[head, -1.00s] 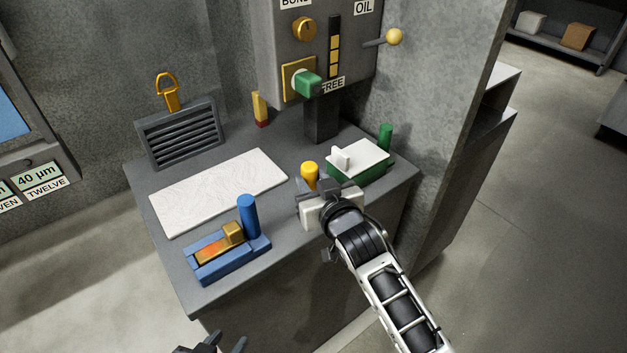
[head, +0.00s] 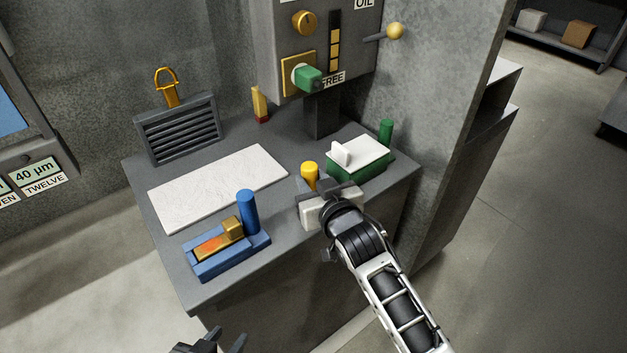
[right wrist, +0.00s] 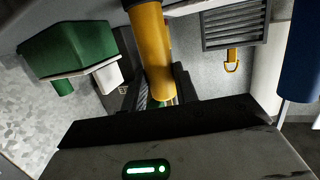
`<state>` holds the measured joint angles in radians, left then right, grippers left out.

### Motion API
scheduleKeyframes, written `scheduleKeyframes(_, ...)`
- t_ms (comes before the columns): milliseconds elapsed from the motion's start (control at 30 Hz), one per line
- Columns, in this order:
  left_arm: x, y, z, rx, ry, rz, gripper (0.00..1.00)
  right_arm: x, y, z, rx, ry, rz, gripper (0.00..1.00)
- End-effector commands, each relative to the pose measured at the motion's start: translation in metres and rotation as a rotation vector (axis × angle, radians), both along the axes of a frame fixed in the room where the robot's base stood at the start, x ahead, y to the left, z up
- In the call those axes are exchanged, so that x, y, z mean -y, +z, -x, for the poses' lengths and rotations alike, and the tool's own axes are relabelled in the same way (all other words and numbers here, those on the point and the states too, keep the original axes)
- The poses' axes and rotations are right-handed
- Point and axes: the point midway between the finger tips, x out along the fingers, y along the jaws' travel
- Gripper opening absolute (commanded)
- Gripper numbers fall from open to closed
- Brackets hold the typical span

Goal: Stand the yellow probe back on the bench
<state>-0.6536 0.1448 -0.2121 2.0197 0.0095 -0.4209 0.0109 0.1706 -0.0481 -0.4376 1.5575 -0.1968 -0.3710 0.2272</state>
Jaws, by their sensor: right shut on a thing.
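The yellow probe (head: 310,172) is a yellow cylinder with a rounded top, near the front right of the grey bench (head: 290,225). It looks about upright in the head view. My right gripper (head: 325,192) is shut on it. In the right wrist view the probe (right wrist: 152,45) runs down between the dark fingers (right wrist: 160,95). Its lower end is hidden in the head view, so I cannot tell whether it touches the bench. My left gripper (head: 222,342) is empty at the bottom edge, fingers apart, in front of the bench.
A green box with a white lid (head: 360,160) stands close to the right of the probe. A white slab (head: 220,185) and a blue fixture with a blue post (head: 248,212) lie to the left. A control panel (head: 318,45) rises behind on a dark pillar.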

Motion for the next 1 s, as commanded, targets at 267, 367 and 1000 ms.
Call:
scheduleKeyframes(267, 0.000, 0.000, -0.001, 0.001, 0.000, -0.001, 0.36, 0.000, 0.000, 0.000, 0.001, 0.000, 0.000, 0.55)
scheduleKeyframes(367, 0.000, 0.000, -0.001, 0.001, 0.001, 0.000, 0.36, 0.000, -0.001, 0.000, -0.002, 0.000, 0.001, 0.55)
scheduleKeyframes(1000, 0.001, 0.004, 0.004, -0.005, -0.002, 0.004, 0.36, 0.037, 0.020, 0.099, -0.002, 0.000, 0.001, 0.55)
